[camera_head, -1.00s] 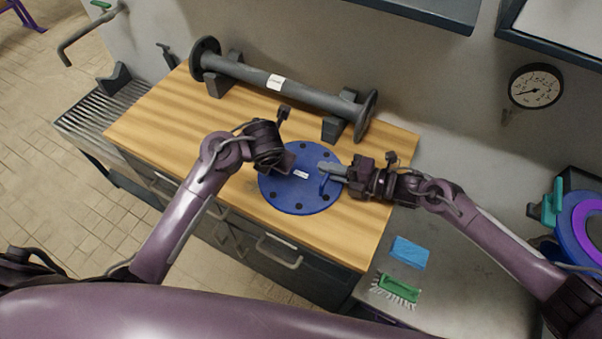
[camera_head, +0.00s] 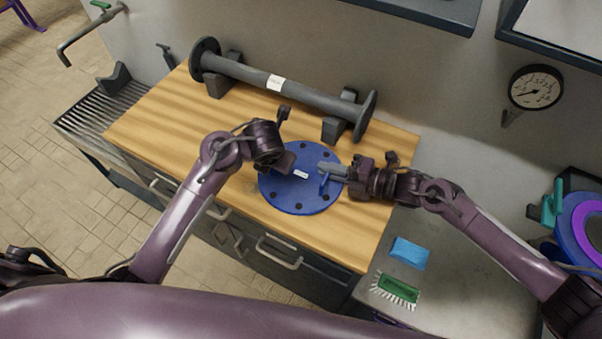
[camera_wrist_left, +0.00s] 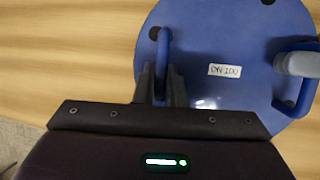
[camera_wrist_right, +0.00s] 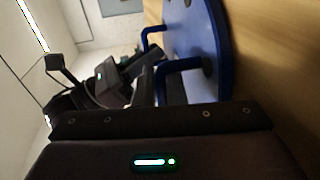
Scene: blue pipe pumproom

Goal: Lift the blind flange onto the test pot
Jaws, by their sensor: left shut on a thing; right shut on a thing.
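The blind flange (camera_head: 293,201) is a blue disc with bolt holes, two loop handles and a white label, which reads DN 100 in the left wrist view (camera_wrist_left: 254,95). It lies flat on or just over the wooden worktop; I cannot tell a small gap. My left gripper (camera_head: 286,162) is shut on the left handle (camera_wrist_left: 164,48). My right gripper (camera_head: 328,170) is shut on the right handle (camera_head: 323,184), which also shows in the right wrist view (camera_wrist_right: 183,64). A blue round body with a purple ring (camera_head: 592,222), seemingly the test pot, is cut off at the right edge.
A dark flanged pipe (camera_head: 285,88) rests on blocks behind the flange. A grey bench (camera_head: 455,275) at the right holds a blue cloth (camera_head: 409,253) and a green brush (camera_head: 398,289). A teal clamp-like part (camera_head: 553,204) stands up beside the pot. A gauge (camera_head: 536,87) is on the wall.

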